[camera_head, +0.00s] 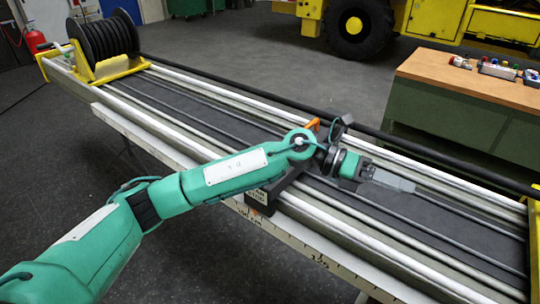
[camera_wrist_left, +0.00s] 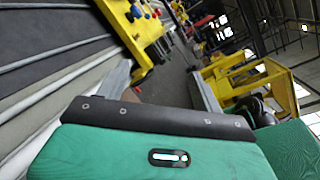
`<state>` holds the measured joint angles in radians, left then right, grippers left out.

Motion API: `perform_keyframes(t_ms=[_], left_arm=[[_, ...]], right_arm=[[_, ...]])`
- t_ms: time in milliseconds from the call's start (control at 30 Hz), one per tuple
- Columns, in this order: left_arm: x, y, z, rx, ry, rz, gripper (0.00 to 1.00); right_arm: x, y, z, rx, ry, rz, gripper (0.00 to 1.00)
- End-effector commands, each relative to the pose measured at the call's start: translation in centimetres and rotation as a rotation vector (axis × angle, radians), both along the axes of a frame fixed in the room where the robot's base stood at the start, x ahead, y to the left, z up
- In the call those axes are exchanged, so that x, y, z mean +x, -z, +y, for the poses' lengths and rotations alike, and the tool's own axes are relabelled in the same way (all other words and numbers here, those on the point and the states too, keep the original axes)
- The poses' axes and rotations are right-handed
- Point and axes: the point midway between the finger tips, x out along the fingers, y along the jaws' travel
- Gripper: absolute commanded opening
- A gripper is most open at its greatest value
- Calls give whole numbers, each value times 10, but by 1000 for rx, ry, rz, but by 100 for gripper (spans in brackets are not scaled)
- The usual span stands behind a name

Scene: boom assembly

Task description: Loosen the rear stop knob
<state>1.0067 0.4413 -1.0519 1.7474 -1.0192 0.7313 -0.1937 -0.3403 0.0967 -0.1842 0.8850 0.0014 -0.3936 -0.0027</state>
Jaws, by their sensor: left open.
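My left gripper (camera_head: 392,179) is open and empty above the right part of the long rail frame (camera_head: 200,122). In the left wrist view its two fingers (camera_wrist_left: 160,86) stand wide apart with nothing between them. A dark block with a small pale label (camera_head: 259,196) sits across the rails under my left forearm; the lettering is too small to read surely. An orange part (camera_head: 313,125) shows just behind my wrist, on the frame's far side. My arm hides the middle of this block, and I cannot make out the rear stop knob. My right gripper is out of view.
A black hose reel (camera_head: 103,38) stands on a yellow bracket at the frame's far left end. A yellow end bracket shows at the right end (camera_head: 535,235) and in the left wrist view (camera_wrist_left: 135,35). A wood-topped bench (camera_head: 470,78) with small coloured items stands behind right.

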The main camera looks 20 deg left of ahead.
Motion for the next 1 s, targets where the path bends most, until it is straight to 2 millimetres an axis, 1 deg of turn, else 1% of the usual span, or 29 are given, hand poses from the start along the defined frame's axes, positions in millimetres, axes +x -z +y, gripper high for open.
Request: perform_keyframes(t_ms=[33,67,167,267,300,367,400,467,500,600,633,700,800,900,1000], left_arm=[[9,5,9,103,33,-72,68],[12,10,14,167,54,-109,68],[30,23,42,382,113,-216,68],[54,28,81,607,154,-301,68],[64,28,100,699,166,-325,68],[78,23,129,835,176,-355,68],[88,18,150,922,180,-368,68],[100,9,180,1045,182,-380,68],[106,1,199,1118,182,-381,68],[117,-17,240,1267,171,-373,68],[119,-23,249,1302,168,-368,68],[122,-33,267,1366,163,-357,68],[124,-40,281,1416,158,-346,68],[125,-37,286,1432,158,-340,68],[124,-25,286,1433,160,-338,68]], right_arm=[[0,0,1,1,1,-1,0],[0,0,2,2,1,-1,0],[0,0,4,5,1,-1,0],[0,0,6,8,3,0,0],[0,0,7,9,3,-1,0],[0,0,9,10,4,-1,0],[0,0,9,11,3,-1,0],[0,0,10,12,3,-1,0],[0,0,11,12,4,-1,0],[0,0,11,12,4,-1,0],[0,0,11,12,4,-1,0],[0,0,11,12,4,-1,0],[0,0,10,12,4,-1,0],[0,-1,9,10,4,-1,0],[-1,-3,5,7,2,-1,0]])
